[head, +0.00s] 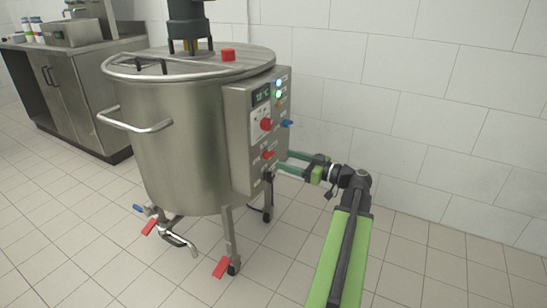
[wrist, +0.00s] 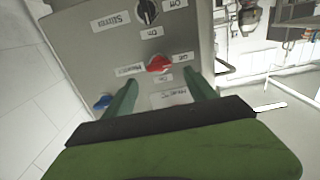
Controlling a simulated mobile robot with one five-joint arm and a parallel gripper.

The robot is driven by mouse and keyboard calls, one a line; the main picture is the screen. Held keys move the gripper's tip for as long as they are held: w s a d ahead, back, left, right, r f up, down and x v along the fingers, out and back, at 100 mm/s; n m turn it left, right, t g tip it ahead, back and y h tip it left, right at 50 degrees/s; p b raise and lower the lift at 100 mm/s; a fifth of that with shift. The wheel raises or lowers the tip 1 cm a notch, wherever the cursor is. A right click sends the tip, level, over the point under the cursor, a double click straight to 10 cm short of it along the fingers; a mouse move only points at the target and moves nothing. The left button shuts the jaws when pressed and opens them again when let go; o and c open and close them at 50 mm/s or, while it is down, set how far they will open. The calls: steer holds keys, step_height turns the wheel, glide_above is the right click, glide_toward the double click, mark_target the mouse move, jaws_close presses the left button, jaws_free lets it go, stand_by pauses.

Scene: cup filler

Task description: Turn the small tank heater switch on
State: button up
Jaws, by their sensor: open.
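The small steel tank (head: 180,140) carries a grey control box (head: 239,140) on its right side. A red switch (head: 268,155) sits low on the box front. In the wrist view a red switch (wrist: 158,63) lies roughly crosswise between "On" and "Off" labels, which appear upside down; its name label is too blurred to read surely. My gripper (head: 280,164) is open in front of the box. In the wrist view its green fingers (wrist: 163,80) stand on either side of the red switch, slightly short of it. Contact cannot be told.
A larger red knob (head: 266,124), a blue handle (head: 287,123) and lit lamps (head: 279,90) are on the box. A black knob (wrist: 147,11) is near in the wrist view. A steel counter (head: 85,90) stands at left. The floor at right is free.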

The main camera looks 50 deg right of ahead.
mark_target(272, 155)
steer(key=x, duration=0.6)
steer(key=shift+c, duration=0.2)
